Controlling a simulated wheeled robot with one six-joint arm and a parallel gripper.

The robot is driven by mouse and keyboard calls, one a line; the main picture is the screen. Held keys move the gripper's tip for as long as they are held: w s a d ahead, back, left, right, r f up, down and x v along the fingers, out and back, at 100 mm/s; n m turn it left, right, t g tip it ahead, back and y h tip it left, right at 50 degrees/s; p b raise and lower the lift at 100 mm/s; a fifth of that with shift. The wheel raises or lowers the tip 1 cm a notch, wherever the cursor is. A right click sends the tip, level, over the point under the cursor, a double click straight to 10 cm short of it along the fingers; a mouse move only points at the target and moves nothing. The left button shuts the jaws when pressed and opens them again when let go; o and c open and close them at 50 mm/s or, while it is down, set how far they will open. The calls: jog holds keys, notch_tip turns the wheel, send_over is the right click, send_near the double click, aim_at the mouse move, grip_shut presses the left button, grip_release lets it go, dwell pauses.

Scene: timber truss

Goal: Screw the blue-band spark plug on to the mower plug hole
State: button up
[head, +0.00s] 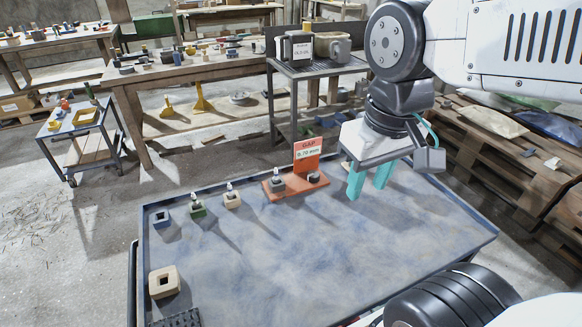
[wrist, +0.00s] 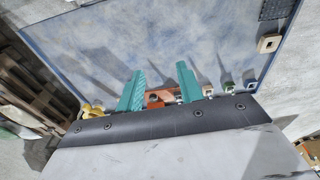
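Three small spark plugs stand upright along the back of the blue-grey tray table (head: 330,245): one in a green block (head: 198,210), one in a cream block (head: 232,201), one in a grey block (head: 277,185) on an orange gauge board (head: 305,193). Their bands are too small to read, so I cannot tell which is blue. A blue block (head: 161,218) at left has an empty square hole. I cannot identify the mower plug hole. My gripper (head: 368,184), with teal fingers, is open and empty above the table, right of the board. The wrist view shows the fingers (wrist: 160,90) apart.
A beige block with a square hole (head: 164,282) sits at the table's left, near a black gridded mat (head: 180,319). The orange board carries a "GAP 0.70 mm" sign (head: 308,151). The table's middle and right are clear. A grey shelf cart (head: 318,68) and workbenches stand behind.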

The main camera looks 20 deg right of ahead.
jog(key=w+n, duration=0.2)
jog(key=w, duration=0.9)
jog(key=n+g, duration=0.1)
jog(key=n, duration=0.3)
send_over(276, 168)
jog(key=f, duration=1.5)
jog(key=shift+s, duration=0.3)
jog(key=f, duration=0.7)
jog(key=shift+w+f, duration=0.25)
jog(key=shift+f, duration=0.15)
grip_shut()
